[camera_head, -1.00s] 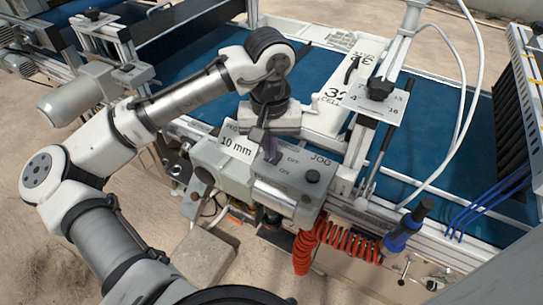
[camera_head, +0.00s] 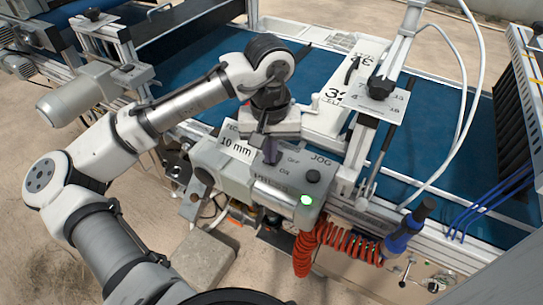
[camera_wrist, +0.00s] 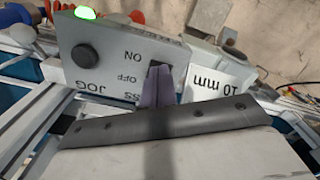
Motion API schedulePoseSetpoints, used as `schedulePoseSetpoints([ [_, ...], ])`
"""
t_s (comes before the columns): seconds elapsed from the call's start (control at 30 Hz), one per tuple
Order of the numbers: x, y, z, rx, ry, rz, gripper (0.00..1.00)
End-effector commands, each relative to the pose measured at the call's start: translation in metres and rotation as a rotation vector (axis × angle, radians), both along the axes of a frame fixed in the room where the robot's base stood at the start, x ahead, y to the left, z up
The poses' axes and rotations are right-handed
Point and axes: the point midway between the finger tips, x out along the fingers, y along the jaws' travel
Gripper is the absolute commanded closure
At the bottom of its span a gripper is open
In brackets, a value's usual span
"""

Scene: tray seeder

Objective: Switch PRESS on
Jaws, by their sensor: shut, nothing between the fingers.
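The grey control box (camera_head: 285,202) carries a switch marked ON and OFF, a round black JOG knob (camera_head: 313,177) and a lit green lamp (camera_head: 306,200). In the wrist view the panel (camera_wrist: 105,60) shows upside down, with the JOG knob (camera_wrist: 84,54), the lamp (camera_wrist: 97,14) and a label ending in SS. The black switch (camera_wrist: 161,70) there is partly hidden by my gripper (camera_wrist: 154,88). My gripper (camera_head: 271,155) is shut and empty, its tips at the switch. I cannot tell whether they still touch it.
A white plate marked 10 mm (camera_head: 237,147) sits left of the gripper. A black clamp knob (camera_head: 380,88) stands behind, above the blue belt (camera_head: 445,130).

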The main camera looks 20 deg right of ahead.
Motion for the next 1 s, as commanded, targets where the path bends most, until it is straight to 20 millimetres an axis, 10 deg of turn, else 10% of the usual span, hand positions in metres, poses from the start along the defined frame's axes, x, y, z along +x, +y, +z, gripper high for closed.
schedulePoseSetpoints([
  [1.0,0.0,0.0,0.07,0.001,0.002,-0.001,1.0],
])
